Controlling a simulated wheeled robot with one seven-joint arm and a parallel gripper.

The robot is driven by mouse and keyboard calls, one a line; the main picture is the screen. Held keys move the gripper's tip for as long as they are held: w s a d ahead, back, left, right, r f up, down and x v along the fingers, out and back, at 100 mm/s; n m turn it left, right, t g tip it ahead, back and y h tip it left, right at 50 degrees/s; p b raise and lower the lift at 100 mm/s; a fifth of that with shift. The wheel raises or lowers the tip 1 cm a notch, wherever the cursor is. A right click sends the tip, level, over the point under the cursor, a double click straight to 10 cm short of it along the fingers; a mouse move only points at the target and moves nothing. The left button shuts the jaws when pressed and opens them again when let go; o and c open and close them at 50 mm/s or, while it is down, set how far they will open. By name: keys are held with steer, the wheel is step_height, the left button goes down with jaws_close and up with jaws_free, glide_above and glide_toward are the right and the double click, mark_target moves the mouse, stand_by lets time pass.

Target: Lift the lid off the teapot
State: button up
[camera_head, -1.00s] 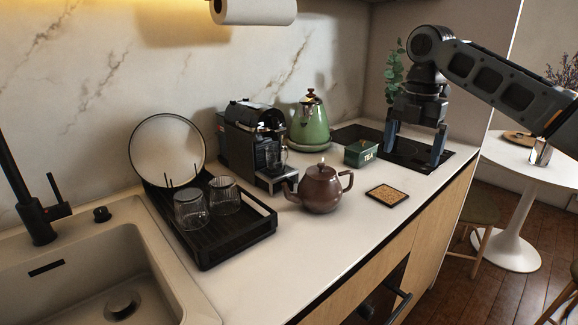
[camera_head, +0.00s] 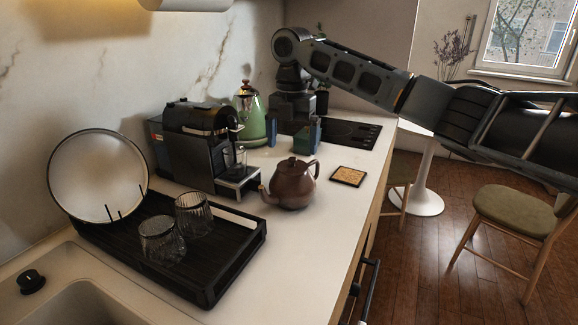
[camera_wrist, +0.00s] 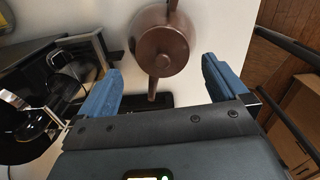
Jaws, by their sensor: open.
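The brown teapot (camera_head: 291,188) stands upright on the white counter, its spout to the left and its handle to the right. Its lid (camera_head: 293,165) sits on top, with a small knob. In the wrist view the teapot (camera_wrist: 140,38) shows from above, with the round lid (camera_wrist: 163,38) and its knob (camera_wrist: 162,61). My gripper (camera_wrist: 158,84) is open and empty, with a blue finger on either side below the lid in the picture. In the head view my gripper (camera_head: 292,132) is above and behind the teapot, apart from it.
A coffee machine (camera_head: 190,150) stands left of the teapot, and a green kettle (camera_head: 250,118) behind it. A black dish rack (camera_head: 190,270) with two glasses and a plate is at front left. A framed coaster (camera_head: 348,176) lies to the right, near the counter edge.

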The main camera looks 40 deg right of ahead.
mark_target(292, 158)
steer(key=shift+s+a+f+p, duration=0.15)
steer(key=shift+f+p, duration=0.3)
steer(key=shift+f, duration=1.85)
steer(key=c, duration=0.9)
steer(key=shift+r, duration=0.15)
